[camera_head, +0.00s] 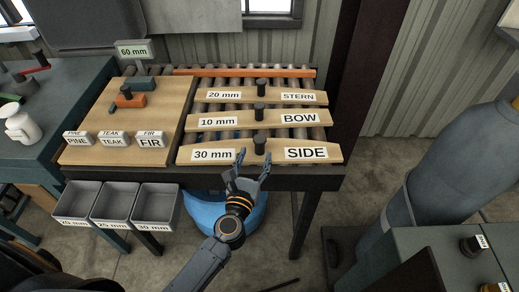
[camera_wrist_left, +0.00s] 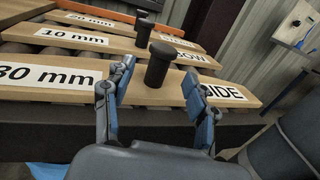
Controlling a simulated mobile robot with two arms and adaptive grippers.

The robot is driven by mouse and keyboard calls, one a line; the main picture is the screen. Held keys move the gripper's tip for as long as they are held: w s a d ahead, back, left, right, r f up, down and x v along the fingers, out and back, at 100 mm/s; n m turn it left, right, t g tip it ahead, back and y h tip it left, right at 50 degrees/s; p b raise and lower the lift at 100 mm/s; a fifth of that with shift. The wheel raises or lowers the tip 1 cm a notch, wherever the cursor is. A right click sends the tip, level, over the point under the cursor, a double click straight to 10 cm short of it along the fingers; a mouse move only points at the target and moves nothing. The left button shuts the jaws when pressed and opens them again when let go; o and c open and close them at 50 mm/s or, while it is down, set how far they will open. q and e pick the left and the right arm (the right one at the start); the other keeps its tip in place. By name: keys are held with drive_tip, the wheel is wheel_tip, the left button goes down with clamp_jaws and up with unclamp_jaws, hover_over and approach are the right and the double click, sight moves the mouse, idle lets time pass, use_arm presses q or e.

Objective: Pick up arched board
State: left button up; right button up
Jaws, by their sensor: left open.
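Three wooden boards with black knobs lie on a roller rack: the "20 mm STERN" board (camera_head: 284,97) at the back, the "10 mm BOW" board (camera_head: 243,121) in the middle, and the "30 mm SIDE" board (camera_head: 272,155) in front. The SIDE board's far edge looks bowed, but I cannot tell surely which board is the arched one. My left gripper (camera_head: 254,158) is open and empty at the SIDE board's near edge. In the left wrist view its fingers (camera_wrist_left: 158,74) point toward the SIDE board's knob (camera_wrist_left: 158,64), which shows between them. My right gripper is not in view.
A wooden panel (camera_head: 122,125) with PINE, TEAK and FIR blocks lies left of the boards. Grey bins (camera_head: 115,203) hang at the front left. An orange strip (camera_head: 245,72) runs behind the boards. A dark post (camera_head: 355,80) stands at the right. A blue object (camera_head: 205,212) is below.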

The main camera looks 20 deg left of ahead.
sight(258, 146)
use_arm(q)
drive_tip(key=shift+w+a+r+p, duration=0.1)
drive_tip(key=shift+w+p, duration=0.2)
drive_tip(key=shift+w, duration=1.25)
drive_tip(key=shift+w+a+r+p, duration=0.1)
drive_tip(key=shift+w+p, duration=0.15)
drive_tip(key=shift+w, duration=1.3)
drive_tip(key=shift+r, duration=0.1)
clamp_jaws()
